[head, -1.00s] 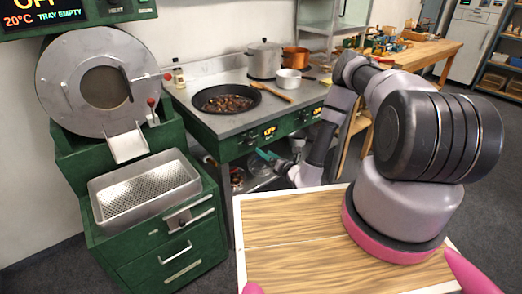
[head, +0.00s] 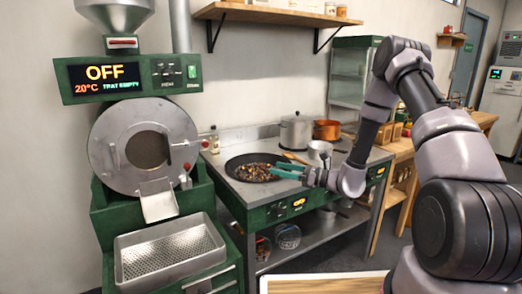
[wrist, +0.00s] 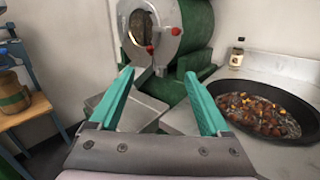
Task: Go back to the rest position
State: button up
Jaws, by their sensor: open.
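My gripper (head: 287,170) is up at the stove counter in the head view, with its teal fingers at the right side of the black pan (head: 232,168). In the wrist view the two teal fingers (wrist: 162,103) stand wide apart with nothing between them. The pan (wrist: 288,95) with several chestnuts (wrist: 255,113) lies to the right of the fingers there. My arm reaches from the right of the head view to the counter.
The green roaster (head: 146,147) stands at the left with an empty perforated tray (head: 170,252); its display (head: 105,74) reads OFF. A steel pot (head: 296,134), a copper pot (head: 327,130) and a white pot (head: 320,151) stand behind my gripper. A bottle (head: 214,141) stands behind the pan.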

jog(key=s+d+r+n+g+h, duration=0.2)
jog(key=s+r+n+g+h, duration=0.5)
jog(key=s+r+n, duration=0.75)
jog(key=s+d+r+n+t+h, duration=0.4)
jog(key=s+d+r+t+h, duration=0.3)
jog(key=s+d+r, duration=0.5)
jog(key=d+r+h, duration=0.1)
jog(key=d+r, duration=0.2)
jog(key=shift+s+r+t, duration=0.15)
jog(key=shift+s+t, duration=0.15)
jog(key=shift+d+n, duration=0.1)
jog(key=shift+n, duration=0.15)
